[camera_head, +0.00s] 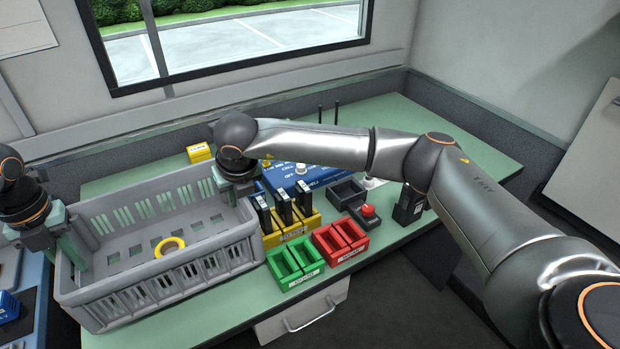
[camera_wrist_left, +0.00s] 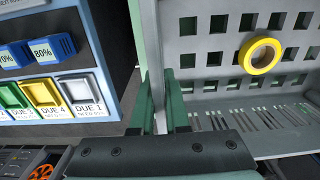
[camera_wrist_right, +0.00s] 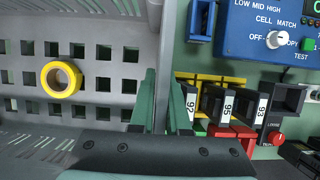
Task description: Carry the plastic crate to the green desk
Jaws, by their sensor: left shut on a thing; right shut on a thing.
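The grey plastic crate (camera_head: 185,290) is at the left of the head view, over the left part of the green desk (camera_head: 440,140). A yellow tape ring (camera_head: 169,246) lies inside it. My left gripper (camera_head: 62,240) is shut on the crate's left end wall, which also shows in the left wrist view (camera_wrist_left: 148,50). My right gripper (camera_head: 232,178) is shut on the crate's right end wall, seen in the right wrist view (camera_wrist_right: 155,60). The crate looks about level. I cannot tell whether its base touches the desk.
A small yellow box (camera_head: 199,152) sits behind. Left is a blue-topped unit (camera_wrist_left: 65,60) with labelled slots.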

